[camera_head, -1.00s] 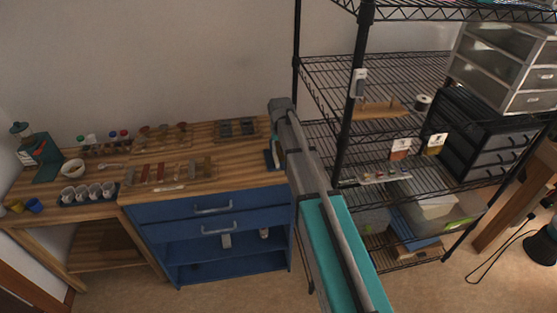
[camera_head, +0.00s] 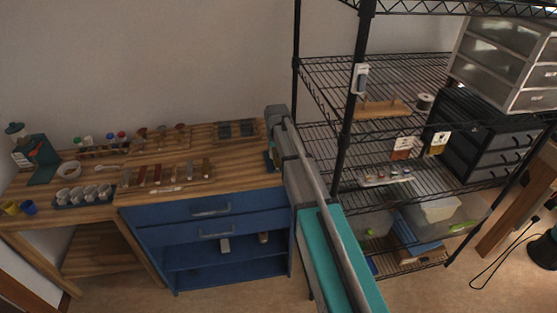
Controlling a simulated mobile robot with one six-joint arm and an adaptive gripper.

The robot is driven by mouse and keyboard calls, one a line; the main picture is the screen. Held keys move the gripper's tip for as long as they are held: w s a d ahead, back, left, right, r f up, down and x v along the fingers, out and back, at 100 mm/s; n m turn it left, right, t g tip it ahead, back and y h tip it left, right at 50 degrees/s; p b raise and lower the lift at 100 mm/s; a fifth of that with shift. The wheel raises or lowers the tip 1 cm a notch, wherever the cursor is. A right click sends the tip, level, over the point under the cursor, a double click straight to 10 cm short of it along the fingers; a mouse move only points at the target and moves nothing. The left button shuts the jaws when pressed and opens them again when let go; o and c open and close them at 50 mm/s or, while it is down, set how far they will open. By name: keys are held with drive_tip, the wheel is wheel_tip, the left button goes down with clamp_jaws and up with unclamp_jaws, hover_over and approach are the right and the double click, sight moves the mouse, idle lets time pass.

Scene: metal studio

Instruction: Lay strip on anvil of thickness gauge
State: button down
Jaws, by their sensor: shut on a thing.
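My arm rises from the lower right, and its grey upper end (camera_head: 277,113) is over the right end of the wooden bench. I cannot make out my gripper's fingers or anything between them; the arm hides that area. A small blue object (camera_head: 268,160) stands on the bench there, partly hidden by my arm; it may be the thickness gauge, but its anvil does not show. Several coloured strips (camera_head: 155,174) lie side by side in a row near the middle of the bench.
A teal device (camera_head: 40,160) and a white bowl (camera_head: 69,169) stand at the left. A row of cups (camera_head: 84,195) is at the front left. A dark tray (camera_head: 236,130) lies at the back right. Black wire shelving (camera_head: 343,150) stands close right of my arm.

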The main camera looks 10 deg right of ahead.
drive_tip(key=shift+f+b, duration=0.4)
drive_tip(key=shift+f, duration=0.3)
drive_tip(key=shift+f, duration=0.1)
drive_tip(key=shift+c, duration=2.2)
unclamp_jaws()
wheel_tip(320, 180, up, 12)
drive_tip(key=s+p, duration=0.1)
drive_tip(key=p, duration=1.1)
drive_tip(key=shift+s, duration=0.2)
drive_tip(key=shift+s, duration=0.1)
drive_tip(key=s+d+g, duration=0.1)
drive_tip(key=s, duration=2.6)
drive_tip(key=shift+s, duration=0.3)
